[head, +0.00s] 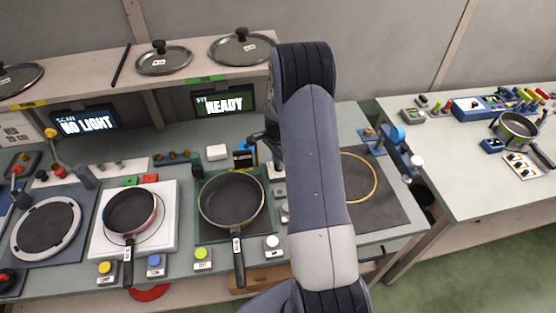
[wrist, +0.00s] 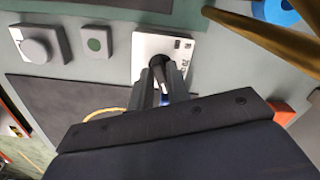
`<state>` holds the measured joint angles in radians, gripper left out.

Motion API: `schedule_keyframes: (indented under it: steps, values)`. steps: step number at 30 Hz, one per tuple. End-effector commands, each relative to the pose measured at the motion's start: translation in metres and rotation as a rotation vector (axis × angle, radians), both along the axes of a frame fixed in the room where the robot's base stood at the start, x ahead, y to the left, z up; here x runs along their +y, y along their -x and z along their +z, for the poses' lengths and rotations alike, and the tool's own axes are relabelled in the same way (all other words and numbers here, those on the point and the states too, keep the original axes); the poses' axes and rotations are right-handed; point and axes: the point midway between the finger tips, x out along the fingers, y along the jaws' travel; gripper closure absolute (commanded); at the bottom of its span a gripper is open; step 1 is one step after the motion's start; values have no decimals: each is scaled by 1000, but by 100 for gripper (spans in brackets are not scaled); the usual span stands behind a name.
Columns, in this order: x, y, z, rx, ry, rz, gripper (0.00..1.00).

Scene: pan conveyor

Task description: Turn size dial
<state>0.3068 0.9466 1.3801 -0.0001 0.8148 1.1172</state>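In the wrist view a white label plate (wrist: 150,46) carries a small dark knob (wrist: 158,63), which looks like the size dial. My gripper (wrist: 162,76) is at this knob, its two dark fingers apart with the knob between or just beyond their tips. Whether they press on it is hidden. A grey round knob (wrist: 36,47) on a grey base sits farther left.
A dark mat with a yellow ring (head: 375,185) lies right of my arm. A blue wheel (head: 397,133) on a stand is behind it. Pans (head: 231,200) (head: 130,211) sit on the left.

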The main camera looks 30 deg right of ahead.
Motion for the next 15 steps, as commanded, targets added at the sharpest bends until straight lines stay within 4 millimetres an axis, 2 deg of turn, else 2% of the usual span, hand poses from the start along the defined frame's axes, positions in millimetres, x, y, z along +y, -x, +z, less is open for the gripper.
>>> schedule_keyframes:
  steps: [1, 6, 15]
  values:
    - [0, 0, 0, 0, 0, 0, 88]
    - [0, 0, 0, 0, 0, 0, 100]
    - [0, 0, 0, 0, 0, 7, 100]
